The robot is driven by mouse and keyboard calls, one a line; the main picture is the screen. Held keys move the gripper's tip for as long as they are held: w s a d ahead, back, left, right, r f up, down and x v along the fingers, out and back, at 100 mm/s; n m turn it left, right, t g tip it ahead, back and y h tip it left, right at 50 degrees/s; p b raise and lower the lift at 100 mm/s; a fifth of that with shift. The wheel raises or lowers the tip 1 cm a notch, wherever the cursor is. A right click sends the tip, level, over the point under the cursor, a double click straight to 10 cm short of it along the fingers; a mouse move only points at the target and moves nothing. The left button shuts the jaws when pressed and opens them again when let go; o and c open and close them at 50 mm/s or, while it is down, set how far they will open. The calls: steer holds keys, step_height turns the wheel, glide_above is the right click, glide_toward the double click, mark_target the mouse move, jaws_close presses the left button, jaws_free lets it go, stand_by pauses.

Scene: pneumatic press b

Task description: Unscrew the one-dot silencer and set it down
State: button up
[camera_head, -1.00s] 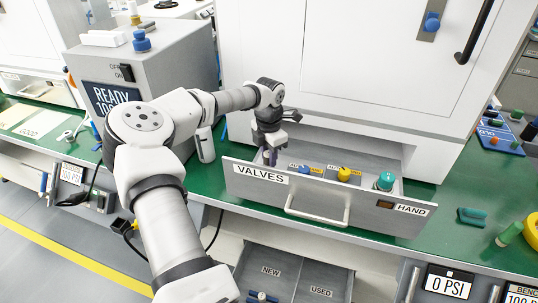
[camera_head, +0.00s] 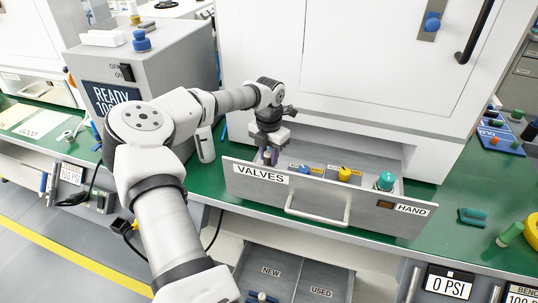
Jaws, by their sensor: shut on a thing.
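My gripper (camera_head: 269,149) points down inside the left end of the open drawer (camera_head: 260,190) labelled VALVES. It is shut on a small dark part with a brownish tip, which I take to be the silencer (camera_head: 267,158). Its dot marking is too small to read, and its lower end is hidden behind the drawer front. To its right in the drawer stand a blue knob (camera_head: 305,170), a yellow knob (camera_head: 344,174) and a teal knob (camera_head: 385,181).
A lower drawer (camera_head: 295,275) has compartments labelled NEW and USED, with blue parts in NEW. A grey box (camera_head: 165,75) with a READY display stands left. A white cabinet (camera_head: 360,60) rises behind.

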steer(key=shift+n, duration=0.8)
steer(key=shift+n, duration=0.9)
steer(key=shift+n, duration=0.8)
steer(key=shift+b, duration=0.3)
